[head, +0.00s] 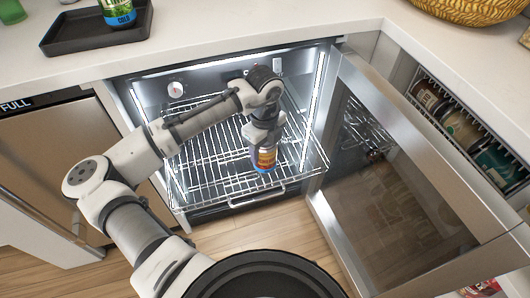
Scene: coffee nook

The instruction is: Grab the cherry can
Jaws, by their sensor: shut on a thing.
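A small can (265,158) with a red and yellow label and a blue bottom edge is at the front right of the open fridge. My gripper (264,143) points down and is shut on the can's upper part, covering its top. The can looks upright. I cannot read its label, so I cannot confirm that it is cherry. From this view I cannot tell whether its base touches the wire rack (215,165) or hangs just above it.
The fridge door (390,180) stands open to the right. A drawer of jars (460,128) is beyond it. A black tray (85,35) with a can (118,12) sits on the counter, upper left. A patterned gold bowl (470,8) is upper right. The rest of the rack looks empty.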

